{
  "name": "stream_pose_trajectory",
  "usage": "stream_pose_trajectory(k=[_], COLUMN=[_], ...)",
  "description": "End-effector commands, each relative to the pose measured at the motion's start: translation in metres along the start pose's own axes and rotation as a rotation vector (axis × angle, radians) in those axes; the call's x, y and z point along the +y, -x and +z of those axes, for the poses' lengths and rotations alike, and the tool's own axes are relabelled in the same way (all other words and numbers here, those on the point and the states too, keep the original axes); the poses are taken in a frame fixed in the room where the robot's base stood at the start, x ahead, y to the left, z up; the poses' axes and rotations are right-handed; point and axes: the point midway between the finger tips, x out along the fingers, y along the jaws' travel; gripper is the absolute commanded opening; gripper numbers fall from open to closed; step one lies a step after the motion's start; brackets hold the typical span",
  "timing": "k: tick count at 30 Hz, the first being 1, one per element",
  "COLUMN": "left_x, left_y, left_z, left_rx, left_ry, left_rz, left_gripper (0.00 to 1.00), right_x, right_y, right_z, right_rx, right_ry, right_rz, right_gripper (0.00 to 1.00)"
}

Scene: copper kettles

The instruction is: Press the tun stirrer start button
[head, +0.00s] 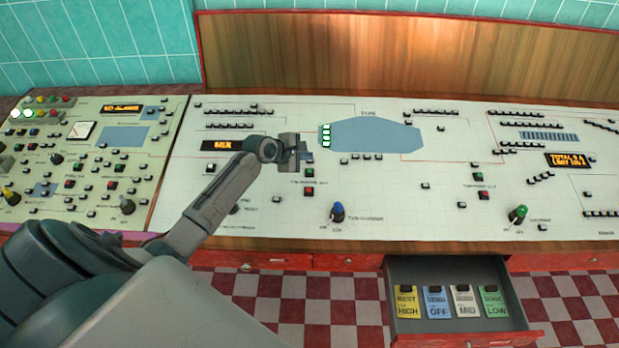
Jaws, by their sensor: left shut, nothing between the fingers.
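My left gripper (306,157) is shut and empty over the middle of the console (280,225), just left of the blue TUN shape (375,135). A green button (309,173) shows just below its fingertips in the picture, with a red button (309,191) under it. The small label by the green button is too blurred to read for certain. I cannot tell whether the fingertips touch the panel. My right gripper is out of view.
A blue-topped knob (338,212) stands up below the red button, and a green-topped one (518,214) at the right. Another green and red button pair (478,177) sits farther right. An open drawer (462,335) with several coloured tags juts out below the console.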

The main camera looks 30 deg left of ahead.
Motion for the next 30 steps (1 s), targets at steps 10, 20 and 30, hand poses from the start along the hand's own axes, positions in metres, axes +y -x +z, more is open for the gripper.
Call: stream_pose_trajectory(k=[10,20,30], left_x=[-0.021,-0.026,-0.026], left_y=[-0.028,-0.036,-0.036], left_z=[-0.020,-0.027,-0.026], left_rx=[0.000,0.000,0.000], left_ry=[0.002,-0.001,0.000], left_rz=[0.000,0.001,0.000], left_gripper=[0.00,0.00,0.00], right_x=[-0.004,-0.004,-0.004], right_y=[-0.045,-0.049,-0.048], right_z=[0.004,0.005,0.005], right_rx=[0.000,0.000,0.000], right_ry=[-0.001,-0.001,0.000], right_rz=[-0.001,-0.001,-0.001], right_gripper=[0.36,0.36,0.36])
